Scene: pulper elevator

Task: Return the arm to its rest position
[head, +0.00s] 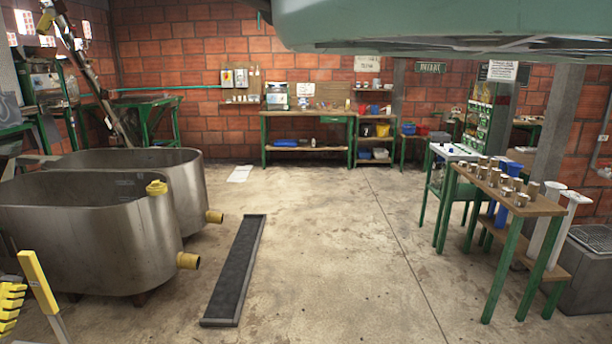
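Neither my arm nor my gripper can be made out in the head view. What my gripper holds, if anything, is hidden from me.
Two steel tanks (80,225) stand at left, with a dark floor grate (238,270) beside them. A wooden table (530,205) with several metal cups stands at right. A workbench (310,145) lines the brick back wall. A green hull (440,25) hangs overhead. The middle floor is open.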

